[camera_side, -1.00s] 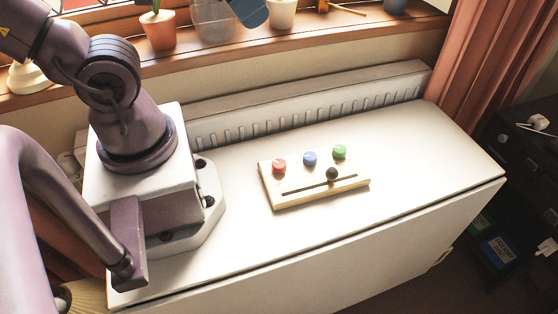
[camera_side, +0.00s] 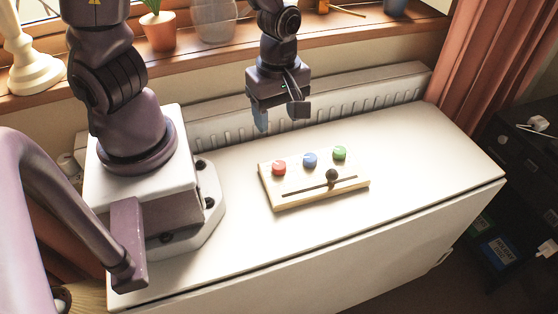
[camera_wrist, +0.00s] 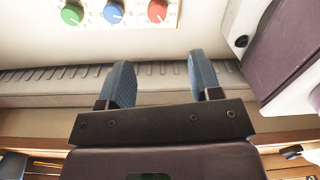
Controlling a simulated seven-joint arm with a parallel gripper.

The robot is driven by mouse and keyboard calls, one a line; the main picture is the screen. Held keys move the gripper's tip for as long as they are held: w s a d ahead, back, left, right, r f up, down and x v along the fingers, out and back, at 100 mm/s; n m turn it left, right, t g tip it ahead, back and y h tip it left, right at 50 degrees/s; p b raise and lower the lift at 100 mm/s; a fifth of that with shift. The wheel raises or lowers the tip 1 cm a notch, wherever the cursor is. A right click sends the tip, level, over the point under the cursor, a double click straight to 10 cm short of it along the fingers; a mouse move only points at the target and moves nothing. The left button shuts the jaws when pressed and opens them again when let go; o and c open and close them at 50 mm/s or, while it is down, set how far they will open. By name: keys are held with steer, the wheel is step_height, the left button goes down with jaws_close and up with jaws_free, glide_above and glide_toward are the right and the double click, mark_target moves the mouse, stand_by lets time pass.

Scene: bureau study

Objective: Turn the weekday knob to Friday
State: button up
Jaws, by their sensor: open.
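A pale board (camera_side: 289,198) lies on the white bench top. It carries a red knob (camera_side: 279,167), a blue knob (camera_side: 310,159) and a green knob (camera_side: 340,152) in a row, and a black ball knob (camera_side: 332,175) on a dark slot. In the wrist view the green knob (camera_wrist: 72,14), blue knob (camera_wrist: 113,12) and red knob (camera_wrist: 157,11) show at the top, each with a white pointer line. Day labels are too small to read. My gripper (camera_side: 279,118) is open and empty, in the air behind and left of the board.
A ribbed radiator (camera_side: 350,101) runs along the back of the bench. The windowsill behind holds a potted plant (camera_side: 159,30) and a glass vase (camera_side: 214,20). The bench top (camera_side: 420,150) is clear right of the board.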

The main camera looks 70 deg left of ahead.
mark_target(279, 165)
steer(key=shift+n, duration=0.7)
steer(key=shift+w+f, duration=0.15)
steer(key=shift+f, duration=6.35)
steer(key=shift+c, duration=0.2)
steer(key=c, duration=0.9)
